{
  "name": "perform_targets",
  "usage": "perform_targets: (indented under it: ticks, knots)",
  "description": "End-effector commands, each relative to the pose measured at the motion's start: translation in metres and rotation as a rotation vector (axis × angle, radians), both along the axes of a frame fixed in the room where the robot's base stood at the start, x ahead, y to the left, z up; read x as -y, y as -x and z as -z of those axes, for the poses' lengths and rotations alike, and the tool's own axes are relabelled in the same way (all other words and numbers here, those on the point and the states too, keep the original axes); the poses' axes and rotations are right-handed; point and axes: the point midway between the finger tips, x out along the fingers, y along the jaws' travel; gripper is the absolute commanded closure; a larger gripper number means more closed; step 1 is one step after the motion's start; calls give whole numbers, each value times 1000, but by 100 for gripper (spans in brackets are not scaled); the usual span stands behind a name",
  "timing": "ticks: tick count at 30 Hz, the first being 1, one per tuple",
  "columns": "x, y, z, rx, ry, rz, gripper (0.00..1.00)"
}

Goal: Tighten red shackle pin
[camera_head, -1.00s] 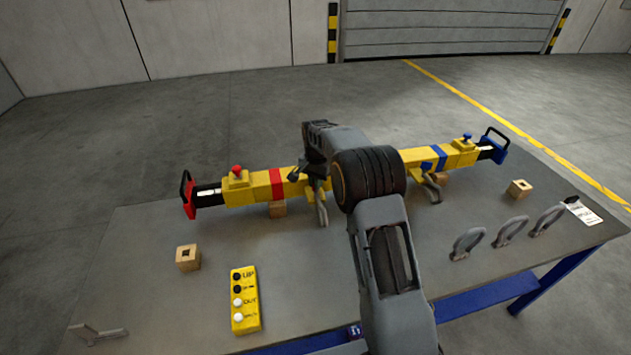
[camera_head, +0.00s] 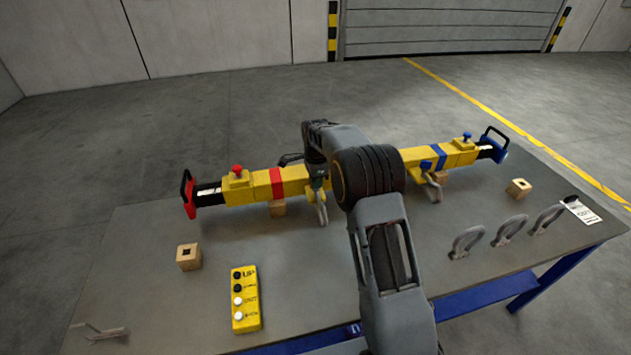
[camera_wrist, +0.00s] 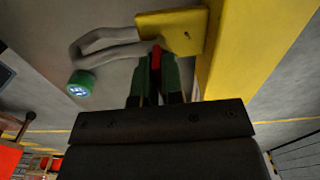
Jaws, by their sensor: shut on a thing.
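The red shackle pin (camera_wrist: 156,60) shows in the wrist view as a narrow red piece between the green fingers of my gripper (camera_wrist: 155,65). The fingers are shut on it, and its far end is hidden. A grey shackle (camera_wrist: 105,45) hangs at a yellow lug (camera_wrist: 182,30) beside the pin. In the head view this shackle (camera_head: 322,208) hangs below the yellow beam (camera_head: 293,180), right of its red band. My gripper (camera_head: 317,182) is at the top of the shackle there. The pin is hidden in the head view.
A second shackle (camera_head: 434,190) hangs near the blue band. Wooden blocks (camera_head: 189,257) and a yellow button box (camera_head: 244,300) stand on the grey table (camera_head: 150,300). The front left is mostly clear.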

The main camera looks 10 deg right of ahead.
Motion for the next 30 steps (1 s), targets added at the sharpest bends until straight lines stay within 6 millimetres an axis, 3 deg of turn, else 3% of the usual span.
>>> perform_targets:
  ticks: [21, 22, 30]
  knots:
    - [0, -3, -6, 16, -1, 66, 100]
    - [0, -3, -6, 16, -1, 66, 90]
    - [0, -2, -3, 8, 0, 64, 66]
